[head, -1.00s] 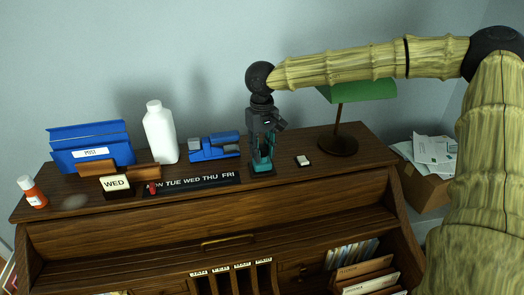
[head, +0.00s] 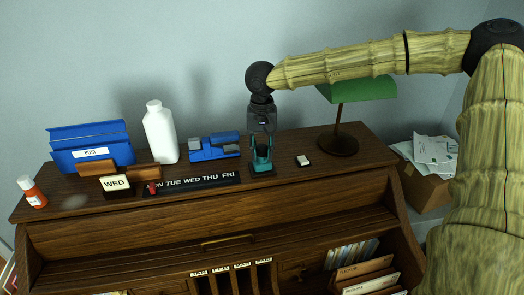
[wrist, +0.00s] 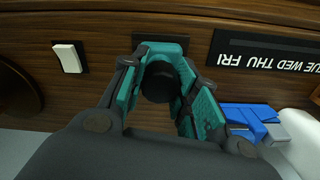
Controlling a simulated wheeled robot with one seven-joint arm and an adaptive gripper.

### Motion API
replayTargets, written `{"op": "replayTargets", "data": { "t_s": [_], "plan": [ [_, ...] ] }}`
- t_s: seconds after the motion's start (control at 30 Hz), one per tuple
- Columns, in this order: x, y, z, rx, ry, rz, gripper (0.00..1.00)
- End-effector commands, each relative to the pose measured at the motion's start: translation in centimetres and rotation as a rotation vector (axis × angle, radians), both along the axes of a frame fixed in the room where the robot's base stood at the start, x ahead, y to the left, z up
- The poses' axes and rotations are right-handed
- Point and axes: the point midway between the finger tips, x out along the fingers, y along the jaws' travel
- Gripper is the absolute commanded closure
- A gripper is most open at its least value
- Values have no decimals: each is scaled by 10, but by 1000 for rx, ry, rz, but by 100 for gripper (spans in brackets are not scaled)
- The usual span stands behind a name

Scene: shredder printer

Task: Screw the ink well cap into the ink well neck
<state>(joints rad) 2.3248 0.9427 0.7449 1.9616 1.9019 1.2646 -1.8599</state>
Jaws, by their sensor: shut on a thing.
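My gripper (head: 262,154) points down at the back right of the desk top, its teal fingertips low over a black square base. In the wrist view my gripper (wrist: 160,84) is shut on a dark round piece, which I take to be the ink well cap (wrist: 157,82). The black square base, seemingly the ink well (wrist: 153,42), shows just beyond the fingertips. It also shows in the head view as the ink well (head: 262,172). The neck is hidden by the fingers and the dark piece, so I cannot tell how far the cap sits in it.
A small white switch (head: 303,161) and a green lamp (head: 340,143) stand to the right. A blue stapler-like device (head: 214,147), a weekday strip (head: 195,184), a white bottle (head: 160,132) and a blue mail holder (head: 90,150) stand to the left.

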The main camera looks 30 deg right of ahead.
Motion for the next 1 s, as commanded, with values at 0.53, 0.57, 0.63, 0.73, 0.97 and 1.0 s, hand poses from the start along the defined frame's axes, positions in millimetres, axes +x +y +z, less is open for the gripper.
{"op": "replayTargets", "data": {
  "t_s": [0.53, 0.57, 0.63, 0.73, 0.97, 1.0],
  "plan": [
    [0, 0, 0, 0, 2, -514, 100],
    [0, 0, 1, 1, 2, -542, 100],
    [0, 0, 1, 1, 2, -607, 100],
    [0, 0, 0, 2, 1, -700, 100],
    [0, 0, 0, 1, 2, -858, 62],
    [0, 0, 0, 1, 2, -857, 55]
  ]
}}
